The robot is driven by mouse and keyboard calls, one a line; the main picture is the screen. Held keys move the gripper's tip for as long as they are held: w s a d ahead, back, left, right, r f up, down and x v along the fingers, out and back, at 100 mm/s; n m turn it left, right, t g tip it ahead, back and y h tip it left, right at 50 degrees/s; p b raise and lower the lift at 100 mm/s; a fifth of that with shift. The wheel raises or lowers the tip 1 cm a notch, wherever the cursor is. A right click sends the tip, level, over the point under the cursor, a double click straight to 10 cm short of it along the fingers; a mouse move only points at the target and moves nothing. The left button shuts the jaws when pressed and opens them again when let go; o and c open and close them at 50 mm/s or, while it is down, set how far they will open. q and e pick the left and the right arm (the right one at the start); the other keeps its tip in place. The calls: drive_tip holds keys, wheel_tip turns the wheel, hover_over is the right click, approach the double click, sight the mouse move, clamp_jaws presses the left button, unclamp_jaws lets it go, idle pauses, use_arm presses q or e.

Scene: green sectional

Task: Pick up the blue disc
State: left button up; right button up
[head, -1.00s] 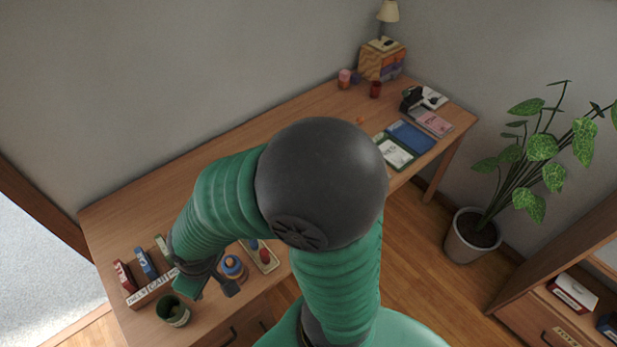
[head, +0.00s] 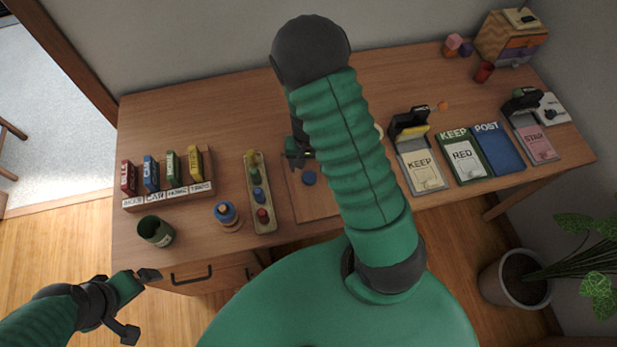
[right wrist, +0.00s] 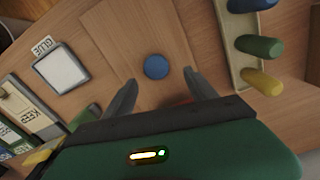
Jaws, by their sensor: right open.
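The blue disc (head: 309,178) lies flat on a wooden board (head: 318,205) on the desk. In the right wrist view the blue disc (right wrist: 156,67) shows just beyond the gap between my right fingertips. My right gripper (head: 298,157) is above the board beside the disc, partly hidden by its own arm in the head view. In the wrist view the right gripper (right wrist: 160,80) is open with nothing between its fingers. My left gripper (head: 140,306) is open and empty, off the desk's front edge at lower left.
A tray of coloured pegs (head: 262,200) stands just left of the board. A KEEP tray (head: 421,171) and booklets lie to the right.

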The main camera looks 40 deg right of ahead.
sight(309, 176)
drive_tip(key=f, duration=0.2)
drive_tip(key=s+f, duration=0.1)
drive_tip(key=f, duration=0.1)
drive_tip(key=shift+d+f, duration=0.2)
drive_tip(key=shift+f, duration=0.3)
drive_tip(key=shift+w+a+r, duration=0.1)
drive_tip(key=shift+a, duration=0.1)
drive_tip(key=c, duration=0.7)
drive_tip(key=shift+d, duration=0.1)
drive_tip(key=c, duration=0.7)
